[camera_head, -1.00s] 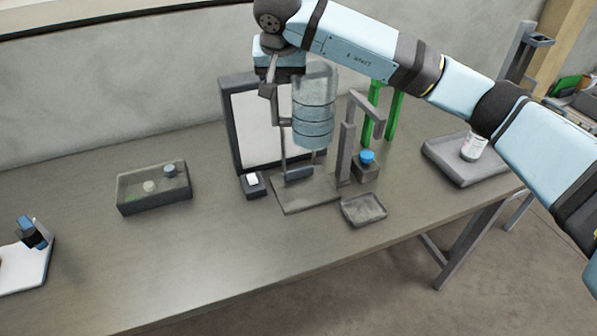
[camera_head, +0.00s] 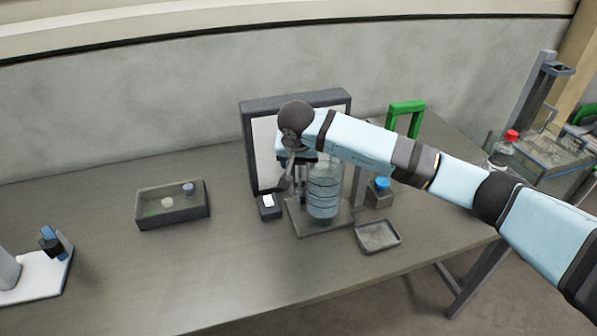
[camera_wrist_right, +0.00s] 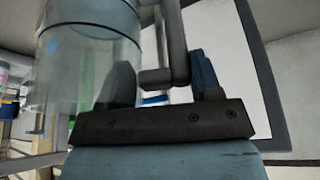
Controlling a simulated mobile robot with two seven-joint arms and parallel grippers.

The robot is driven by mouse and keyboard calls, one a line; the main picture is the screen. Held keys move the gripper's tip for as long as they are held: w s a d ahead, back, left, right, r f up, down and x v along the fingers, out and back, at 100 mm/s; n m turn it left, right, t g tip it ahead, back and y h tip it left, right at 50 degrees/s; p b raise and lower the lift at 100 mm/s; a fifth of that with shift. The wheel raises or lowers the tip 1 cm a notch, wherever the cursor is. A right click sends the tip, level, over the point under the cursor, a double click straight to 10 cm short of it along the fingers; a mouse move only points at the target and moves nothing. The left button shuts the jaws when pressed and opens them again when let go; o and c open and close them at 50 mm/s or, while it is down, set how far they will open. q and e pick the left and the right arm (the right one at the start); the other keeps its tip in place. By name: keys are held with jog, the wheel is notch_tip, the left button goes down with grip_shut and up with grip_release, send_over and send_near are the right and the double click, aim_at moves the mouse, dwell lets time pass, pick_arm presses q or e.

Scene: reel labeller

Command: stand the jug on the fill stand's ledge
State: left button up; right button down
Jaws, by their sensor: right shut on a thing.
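The jug (camera_head: 323,190) is a clear, ringed vessel with a bluish tint. It stands upright over the base plate (camera_head: 305,222) of the fill stand (camera_head: 359,186), left of the stand's grey post. I cannot tell whether its bottom touches the stand; the ledge is not clearly visible. My right gripper (camera_head: 290,174) is at the jug's left side, shut on its handle. In the right wrist view the dark handle (camera_wrist_right: 179,45) passes between the fingers, with the jug body (camera_wrist_right: 88,65) at left. My left gripper is not in view.
A framed white panel (camera_head: 263,150) stands behind. A blue-capped block (camera_head: 380,196) and a shallow tray (camera_head: 378,236) are right of the stand. A grey box (camera_head: 172,213) is at left, and a green frame (camera_head: 407,107) behind right.

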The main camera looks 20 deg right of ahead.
aim_at(298, 190)
notch_tip(298, 190, down, 4)
jog(key=shift+r, duration=0.1)
jog(key=shift+f, duration=0.25)
jog(key=shift+c, duration=1.5)
grip_release()
jog(key=shift+r, duration=0.1)
